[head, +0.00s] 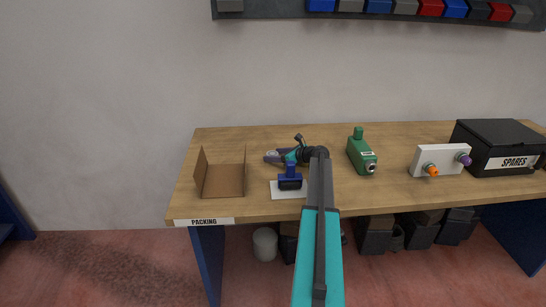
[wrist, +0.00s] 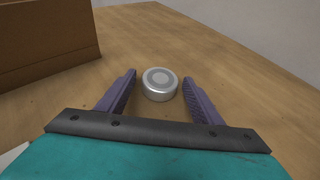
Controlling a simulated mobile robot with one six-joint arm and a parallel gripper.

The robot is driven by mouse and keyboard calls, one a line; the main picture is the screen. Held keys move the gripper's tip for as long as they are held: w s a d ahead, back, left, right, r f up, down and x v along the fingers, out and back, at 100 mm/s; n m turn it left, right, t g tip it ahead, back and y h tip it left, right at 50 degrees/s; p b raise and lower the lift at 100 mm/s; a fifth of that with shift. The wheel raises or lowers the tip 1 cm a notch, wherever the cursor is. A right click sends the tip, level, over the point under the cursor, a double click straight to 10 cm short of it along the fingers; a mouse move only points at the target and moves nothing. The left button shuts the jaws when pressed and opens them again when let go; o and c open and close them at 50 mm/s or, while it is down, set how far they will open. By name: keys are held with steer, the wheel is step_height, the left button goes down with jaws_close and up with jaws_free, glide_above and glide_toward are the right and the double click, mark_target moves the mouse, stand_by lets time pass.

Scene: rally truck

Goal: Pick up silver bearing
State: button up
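The silver bearing (wrist: 160,84) is a short round metal disc lying flat on the wooden tabletop in the wrist view. My gripper (wrist: 158,88) is open, with its two purple fingers on either side of the bearing. The bearing sits between and slightly beyond the fingertips, with a gap on both sides. In the head view, my gripper (head: 272,156) is low over the workbench, just right of the cardboard box.
The open cardboard box (head: 224,181) stands to the left on the workbench (head: 320,201). A blue object (head: 290,181) on a white sheet (head: 281,194) is near my arm. To the right are a green bottle-like unit (head: 361,154), a white block with knobs (head: 445,159) and the black SPARES case (head: 498,145).

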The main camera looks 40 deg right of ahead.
steer(key=c, duration=1.1)
steer(key=shift+o, duration=0.2)
steer(key=shift+r, duration=0.15)
step_height(320, 180, up, 10)
steer(key=b, duration=0.2)
